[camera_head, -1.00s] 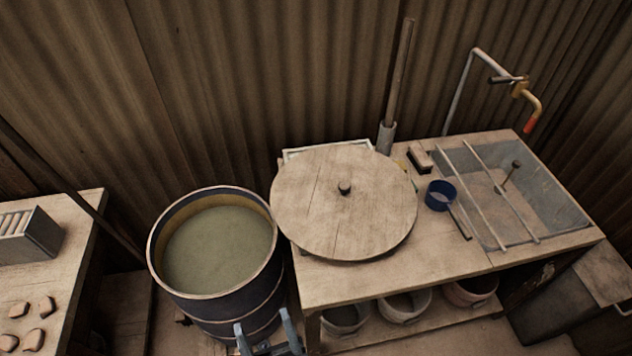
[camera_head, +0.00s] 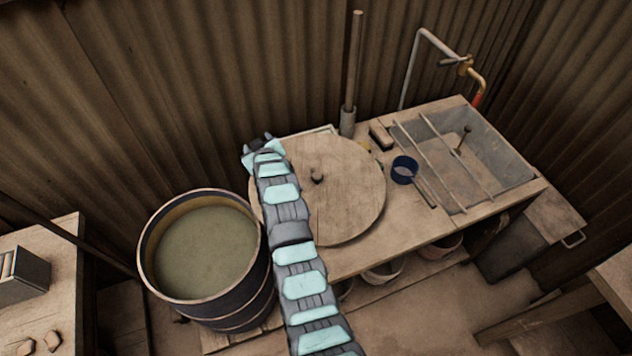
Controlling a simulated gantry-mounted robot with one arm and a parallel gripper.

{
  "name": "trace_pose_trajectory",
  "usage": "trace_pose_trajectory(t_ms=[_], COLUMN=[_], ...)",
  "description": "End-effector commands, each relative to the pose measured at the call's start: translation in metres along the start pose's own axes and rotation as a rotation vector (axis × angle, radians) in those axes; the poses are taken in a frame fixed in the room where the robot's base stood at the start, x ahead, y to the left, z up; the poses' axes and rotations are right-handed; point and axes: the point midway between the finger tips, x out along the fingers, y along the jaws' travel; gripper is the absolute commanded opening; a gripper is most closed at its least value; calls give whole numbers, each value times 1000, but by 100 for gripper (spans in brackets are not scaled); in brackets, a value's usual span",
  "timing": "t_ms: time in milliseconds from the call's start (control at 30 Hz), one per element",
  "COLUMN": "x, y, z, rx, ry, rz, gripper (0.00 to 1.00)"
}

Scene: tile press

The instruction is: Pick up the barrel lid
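The barrel lid (camera_head: 345,195) is a round wooden disc with a small dark knob (camera_head: 317,175) at its middle. It lies on the left part of the wooden workbench, its left side partly hidden by my arm. The open barrel (camera_head: 207,250), dark with a pale rim, stands left of the bench and holds murky greenish liquid. My arm reaches up from the bottom of the picture, and my gripper (camera_head: 258,140) is at the lid's far left edge, left of and beyond the knob. The fingers are small and partly hidden by the wrist, so whether they are apart is unclear.
A wooden pole (camera_head: 353,75) stands behind. Another table (camera_head: 40,270) is at left.

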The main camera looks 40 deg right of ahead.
Motion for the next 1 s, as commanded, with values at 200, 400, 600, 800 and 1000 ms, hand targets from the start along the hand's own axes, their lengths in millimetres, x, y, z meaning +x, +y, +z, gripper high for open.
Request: trace_pose_trajectory(t_ms=[200,400,600,800,1000], x=[-24,-93,-145,-149,-131], y=[68,113,134,133,123], z=[25,45,52,62,86], rx=[-49,-77,-83,-84,-84], ry=[-382,-689,-851,-880,-880], rz=[-127,-277,-370,-389,-390], gripper=[56,56,56,56,56])
